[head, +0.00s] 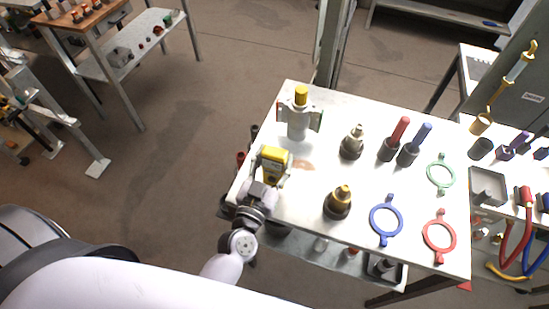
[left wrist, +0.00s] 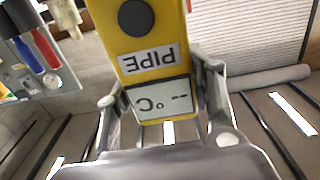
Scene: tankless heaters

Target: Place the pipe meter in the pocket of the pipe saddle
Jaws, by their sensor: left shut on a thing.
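The yellow pipe meter (head: 275,156) is held upright in my left gripper (head: 270,178), above the left end of the white table. In the left wrist view, the pipe meter (left wrist: 150,40) fills the upper middle, with its PIPE label and grey display upside down, and a finger on each side. A pale grey cylinder with a yellow top (head: 299,118) and side plates stands just beyond it; it may be the pipe saddle, but no pocket can be made out. The meter appears apart from it. My right gripper is not in view.
On the white table (head: 317,210) stand dark-based fittings (head: 339,203), a red-handled tool (head: 398,138) and a blue-handled tool (head: 416,144). Blue (head: 386,219), red (head: 439,237) and green (head: 441,174) rings lie on the right. A grey tray (head: 488,186) sits beyond the right edge.

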